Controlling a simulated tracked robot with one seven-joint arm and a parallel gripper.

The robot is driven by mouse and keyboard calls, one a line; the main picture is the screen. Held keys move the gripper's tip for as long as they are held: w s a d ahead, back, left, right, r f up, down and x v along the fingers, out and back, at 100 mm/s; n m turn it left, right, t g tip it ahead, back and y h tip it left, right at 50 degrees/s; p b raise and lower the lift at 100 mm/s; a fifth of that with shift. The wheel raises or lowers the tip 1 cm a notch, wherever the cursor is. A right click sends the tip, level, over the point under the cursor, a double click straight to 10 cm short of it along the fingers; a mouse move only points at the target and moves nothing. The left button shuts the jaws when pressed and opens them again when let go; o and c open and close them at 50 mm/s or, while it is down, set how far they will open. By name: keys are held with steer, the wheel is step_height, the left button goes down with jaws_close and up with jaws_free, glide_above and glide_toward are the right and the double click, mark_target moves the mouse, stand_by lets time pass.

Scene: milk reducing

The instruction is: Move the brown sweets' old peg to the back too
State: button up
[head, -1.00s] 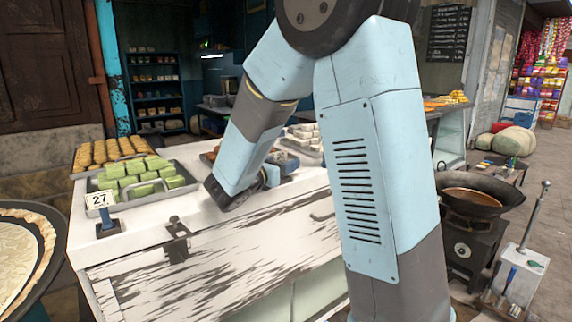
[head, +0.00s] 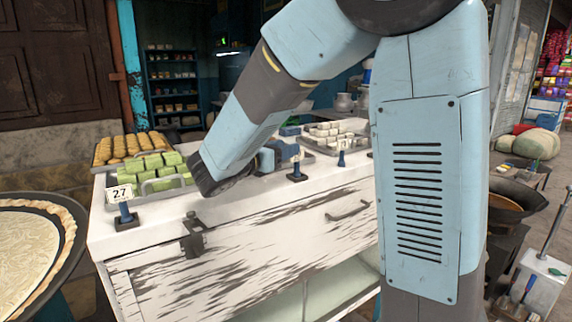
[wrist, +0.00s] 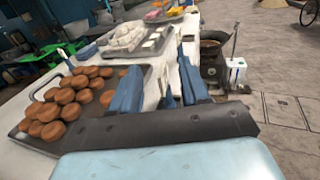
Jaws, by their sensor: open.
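My gripper (head: 278,155) is open over the white counter, behind its front edge. In the wrist view, its two blue fingers (wrist: 158,78) stand apart, with small blue shapes (wrist: 168,97) showing between them, perhaps pegs; whether they touch is unclear. The brown sweets (wrist: 62,100) lie heaped on a metal tray (wrist: 108,116) left of the fingers; in the head view my arm hides them. Small blue pegs (head: 297,168) and (head: 342,158) stand along the counter front, right of my gripper. I cannot tell which peg is the brown sweets' old one.
A peg with a "27" card (head: 125,208) stands at the counter's left front corner, by the green sweets (head: 155,168). Golden sweets (head: 130,146) lie behind these, and a tray of white sweets (head: 335,135) is at the right. A black wok (head: 510,200) stands farther right.

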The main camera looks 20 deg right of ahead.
steer(key=s+d+f+m+g+y, duration=0.2)
steer(key=s+d+m+g+y, duration=0.4)
steer(key=s+d+m, duration=0.65)
steer(key=s+a+f+m+y, duration=0.1)
steer(key=s+a+m+y, duration=0.2)
steer(key=s+m+y, duration=0.1)
steer(key=s+a+f+m+y, duration=0.1)
steer(key=s+a+m+y, duration=0.2)
steer(key=s+m, duration=0.3)
steer(key=shift+s+t+y, duration=0.4)
steer(key=shift+s+y, duration=0.1)
steer(key=shift+s, duration=0.45)
steer(key=shift+s+a+r+m+t+y, duration=0.2)
steer(key=shift+a+m+t+y, duration=0.3)
steer(key=shift+m, duration=0.55)
steer(key=shift+c, duration=0.3)
steer(key=shift+d, duration=0.15)
